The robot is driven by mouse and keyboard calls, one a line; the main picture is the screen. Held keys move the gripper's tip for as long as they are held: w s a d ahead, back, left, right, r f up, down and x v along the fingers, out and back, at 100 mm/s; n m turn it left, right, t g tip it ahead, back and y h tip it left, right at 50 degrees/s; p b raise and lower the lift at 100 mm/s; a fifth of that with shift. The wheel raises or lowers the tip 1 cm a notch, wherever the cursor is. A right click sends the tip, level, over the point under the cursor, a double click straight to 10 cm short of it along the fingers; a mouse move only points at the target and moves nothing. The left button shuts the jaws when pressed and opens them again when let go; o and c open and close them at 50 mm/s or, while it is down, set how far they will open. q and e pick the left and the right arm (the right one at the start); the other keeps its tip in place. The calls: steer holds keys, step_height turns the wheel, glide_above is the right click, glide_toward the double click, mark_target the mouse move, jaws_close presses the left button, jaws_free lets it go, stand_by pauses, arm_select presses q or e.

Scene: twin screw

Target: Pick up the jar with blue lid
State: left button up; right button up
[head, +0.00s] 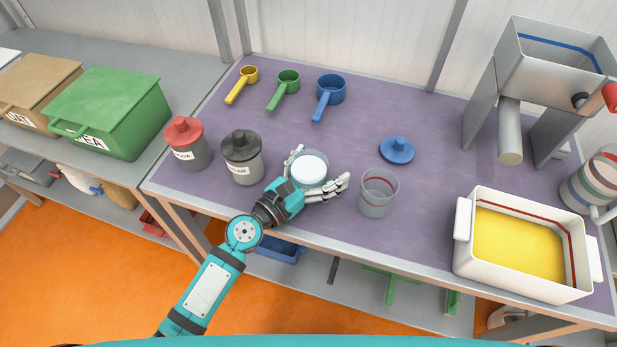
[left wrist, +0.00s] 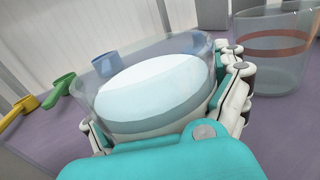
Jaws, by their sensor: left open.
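A clear open jar with white contents (head: 309,169) stands near the table's front edge. My left gripper (head: 319,168) is open around it, one finger on each side. In the left wrist view, the jar (left wrist: 150,95) fills the space between the spread fingers; I cannot tell whether they touch it. A blue lid (head: 396,151) lies apart on the purple mat, behind and to the right of this jar. No jar in view wears a blue lid. My right gripper is not in view.
A black-lidded jar (head: 242,158) and a red-lidded jar (head: 187,144) stand to the left. An empty clear container (head: 377,197) stands close on the right. A white tub (head: 470,265) with yellow contents is further right. Yellow, green and blue scoops (head: 329,92) lie behind.

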arm_select(q)
steer(key=c, duration=1.4)
steer(key=shift+c, duration=0.5)
